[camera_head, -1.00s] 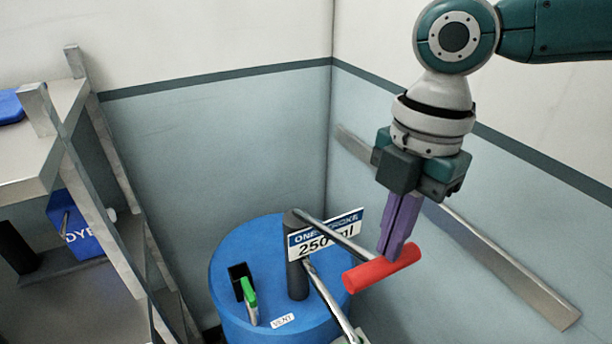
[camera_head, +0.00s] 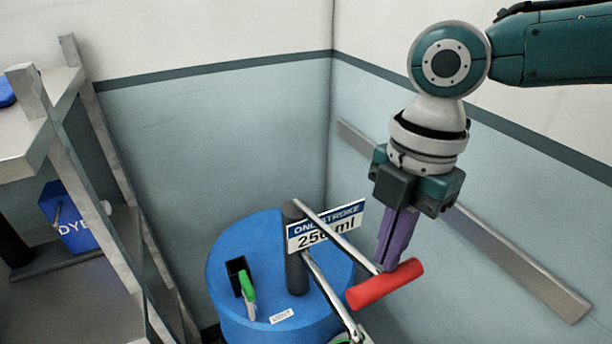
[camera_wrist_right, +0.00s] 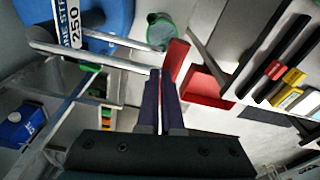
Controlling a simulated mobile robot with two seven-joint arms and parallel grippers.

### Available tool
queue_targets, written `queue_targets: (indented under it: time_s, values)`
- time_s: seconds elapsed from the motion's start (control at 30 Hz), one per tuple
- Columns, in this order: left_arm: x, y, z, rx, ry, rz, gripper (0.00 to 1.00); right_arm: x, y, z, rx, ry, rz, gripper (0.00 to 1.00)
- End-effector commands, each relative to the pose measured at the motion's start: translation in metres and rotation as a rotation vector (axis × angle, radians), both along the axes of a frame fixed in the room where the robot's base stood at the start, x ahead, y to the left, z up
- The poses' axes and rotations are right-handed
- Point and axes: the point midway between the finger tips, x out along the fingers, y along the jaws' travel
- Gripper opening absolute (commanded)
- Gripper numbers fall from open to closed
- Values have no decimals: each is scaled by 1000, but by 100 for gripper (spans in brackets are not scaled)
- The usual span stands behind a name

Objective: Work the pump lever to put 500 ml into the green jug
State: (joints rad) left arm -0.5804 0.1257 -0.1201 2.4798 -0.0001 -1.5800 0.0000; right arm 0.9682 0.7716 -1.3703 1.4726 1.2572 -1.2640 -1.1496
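The pump is a dark post (camera_head: 296,272) on a blue drum (camera_head: 228,290), with a metal lever ending in a red crossbar handle (camera_head: 385,284). A sign on it (camera_head: 348,212) reads one stroke, 250 ml. A metal spout (camera_head: 331,295) slants down to the bottom edge. My right gripper (camera_head: 387,266) has its purple fingers close together, tips against the lever by the red handle, also seen in the wrist view (camera_wrist_right: 178,58). The green jug (camera_wrist_right: 161,31) is below the lever in the wrist view; its fill level is unclear. My left gripper is out of view.
A shelf frame (camera_head: 75,150) with a blue DYE container (camera_head: 68,222) stands at the left. A green-tipped valve (camera_head: 247,288) sits on the drum. A grey rail (camera_head: 510,255) runs along the right wall. A red tray (camera_wrist_right: 205,86) shows in the wrist view.

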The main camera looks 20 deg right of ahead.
Motion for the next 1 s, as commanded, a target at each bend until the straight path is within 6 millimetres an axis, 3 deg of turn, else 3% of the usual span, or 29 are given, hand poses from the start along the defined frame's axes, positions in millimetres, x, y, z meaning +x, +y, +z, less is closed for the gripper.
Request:
queue_targets:
  time_s: [0.17, 0.43, 0.77, 1.0]
  values:
    - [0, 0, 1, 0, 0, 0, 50, 0, -1, 1, 0, -1, -1, 0]
    - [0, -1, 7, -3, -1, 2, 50, 7, -29, 10, -1, 1, -3, 0]
    - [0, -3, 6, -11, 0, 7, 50, 7, -30, 10, -3, 3, -1, 0]
    - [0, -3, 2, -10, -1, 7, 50, 9, -33, 40, -1, -1, -1, 0]
